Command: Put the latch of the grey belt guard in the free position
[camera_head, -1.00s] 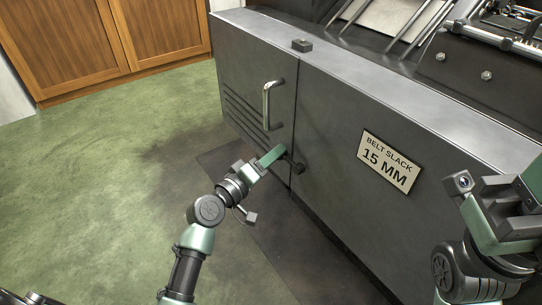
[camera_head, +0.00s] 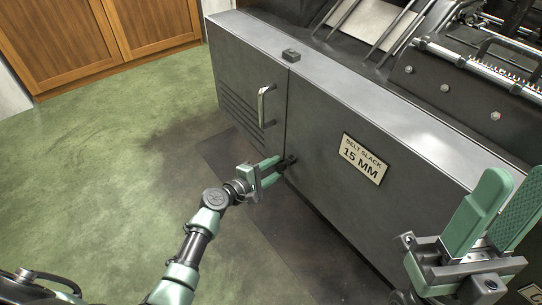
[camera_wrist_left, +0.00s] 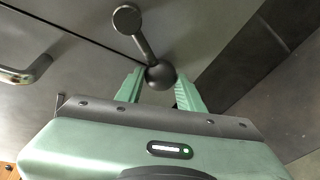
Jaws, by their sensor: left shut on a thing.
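The grey belt guard (camera_head: 240,62) is the left door of the dark machine cabinet, with a bar handle (camera_head: 262,105) and louvre slots. Its latch (camera_wrist_left: 143,45) is a short dark lever with a round pivot at one end and a ball knob at the other, near the door seam. My left gripper (camera_head: 284,162) is at the latch. In the left wrist view its green fingers (camera_wrist_left: 160,82) are shut on the ball knob, one on each side. The latch is small and partly hidden in the head view. My right gripper (camera_head: 512,180) is open and empty at the right.
A sign reading "BELT SLACK 15 MM" (camera_head: 364,158) is on the cabinet panel right of the latch. Green floor (camera_head: 100,150) lies open on the left, with wooden cupboards (camera_head: 110,30) behind.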

